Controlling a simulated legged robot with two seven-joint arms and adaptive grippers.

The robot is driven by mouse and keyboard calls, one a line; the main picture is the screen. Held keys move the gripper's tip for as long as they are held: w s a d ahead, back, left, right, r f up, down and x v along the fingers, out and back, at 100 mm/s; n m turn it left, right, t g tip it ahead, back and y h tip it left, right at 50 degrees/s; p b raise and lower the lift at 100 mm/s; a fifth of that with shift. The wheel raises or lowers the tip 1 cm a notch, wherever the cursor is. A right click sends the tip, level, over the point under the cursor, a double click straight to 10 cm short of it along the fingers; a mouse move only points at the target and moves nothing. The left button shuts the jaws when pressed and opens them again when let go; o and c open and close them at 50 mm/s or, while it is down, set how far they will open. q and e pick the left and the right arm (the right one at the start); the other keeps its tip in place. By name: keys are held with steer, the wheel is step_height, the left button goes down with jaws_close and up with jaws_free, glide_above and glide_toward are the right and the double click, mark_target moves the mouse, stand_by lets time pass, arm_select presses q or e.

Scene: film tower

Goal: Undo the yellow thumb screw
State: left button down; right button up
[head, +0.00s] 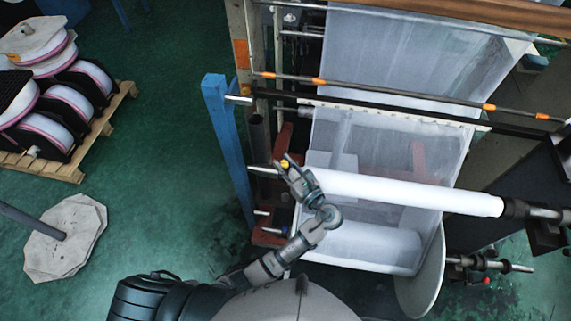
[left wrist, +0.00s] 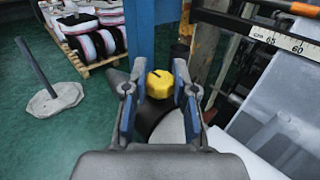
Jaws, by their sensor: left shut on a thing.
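The yellow thumb screw (left wrist: 160,84) is a small faceted knob, seen in the left wrist view between the two fingers of my left gripper (left wrist: 157,92). In the head view the screw (head: 284,163) is a small yellow spot at the tips of my left gripper (head: 286,166). The fingers stand on either side of the knob and are shut on it. The screw sits at the left end of the white roll's shaft, by the blue post. What lies under the knob is partly hidden by the gripper. My right gripper is in neither view.
A blue post (head: 228,145) stands close left of the gripper. The white roll (head: 410,191) and film web (head: 395,50) lie to the right. A pallet (head: 66,160) with reels and a concrete base (head: 66,240) with a pole stand at left. Green floor between is clear.

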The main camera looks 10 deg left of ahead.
arm_select(q)
steer(key=c, duration=1.1)
jaws_free()
steer(key=shift+c, duration=0.2)
steer(key=shift+o, duration=1.3)
steer(key=shift+w+a, duration=0.1)
steer(key=shift+w, duration=0.05)
steer(key=shift+w+f, duration=0.1)
steer(key=v, duration=1.2)
